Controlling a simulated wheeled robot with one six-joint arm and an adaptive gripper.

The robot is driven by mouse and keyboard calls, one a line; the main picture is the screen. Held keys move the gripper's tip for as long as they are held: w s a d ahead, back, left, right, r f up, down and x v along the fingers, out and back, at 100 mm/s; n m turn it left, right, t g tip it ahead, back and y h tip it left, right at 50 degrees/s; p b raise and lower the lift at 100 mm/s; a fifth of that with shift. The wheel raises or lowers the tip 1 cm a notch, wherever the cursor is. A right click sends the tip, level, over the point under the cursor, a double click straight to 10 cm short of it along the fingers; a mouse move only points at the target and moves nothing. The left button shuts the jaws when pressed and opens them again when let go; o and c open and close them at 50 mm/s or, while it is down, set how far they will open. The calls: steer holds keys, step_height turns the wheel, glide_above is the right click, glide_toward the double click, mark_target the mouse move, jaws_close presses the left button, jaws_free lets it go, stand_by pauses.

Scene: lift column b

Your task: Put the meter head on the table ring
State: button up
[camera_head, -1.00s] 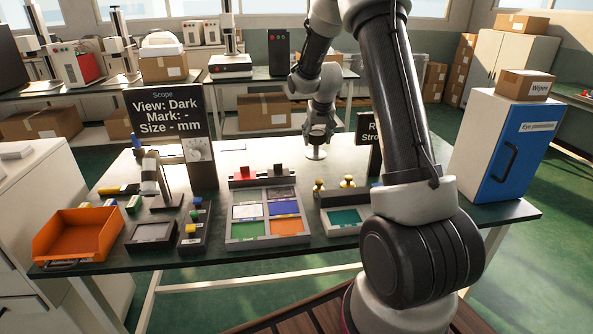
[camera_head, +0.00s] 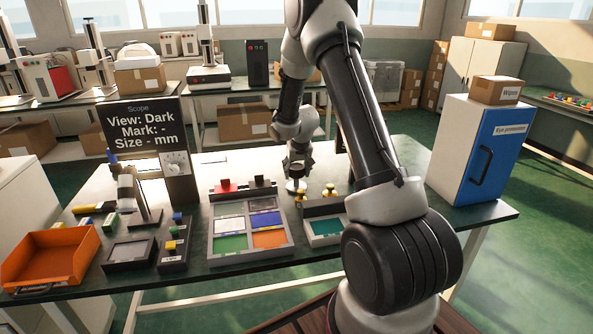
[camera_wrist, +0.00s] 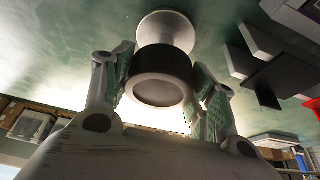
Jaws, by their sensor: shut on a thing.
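My gripper (camera_head: 298,170) is shut on the meter head, above the middle of the table. In the wrist view, the meter head (camera_wrist: 160,90) is a dark round body between both fingers of my gripper (camera_wrist: 160,85). A pale flared disc (camera_wrist: 166,25) shows on its far side and seems joined to it. The pale disc (camera_head: 296,186) also shows just below my gripper in the head view. I cannot tell whether it touches the table. I cannot pick out the table ring with certainty in either view.
The dark table (camera_head: 385,150) holds a Scope sign (camera_head: 140,125), an orange tray (camera_head: 50,257), a multi-coloured sorting tray (camera_head: 250,253) and small yellow pieces (camera_head: 301,195). A blue-fronted cabinet (camera_head: 497,150) stands at the right. My arm hides part of the table's right side.

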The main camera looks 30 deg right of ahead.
steer(key=o, duration=1.1)
steer(key=shift+f, duration=0.15)
steer(key=o, duration=0.4)
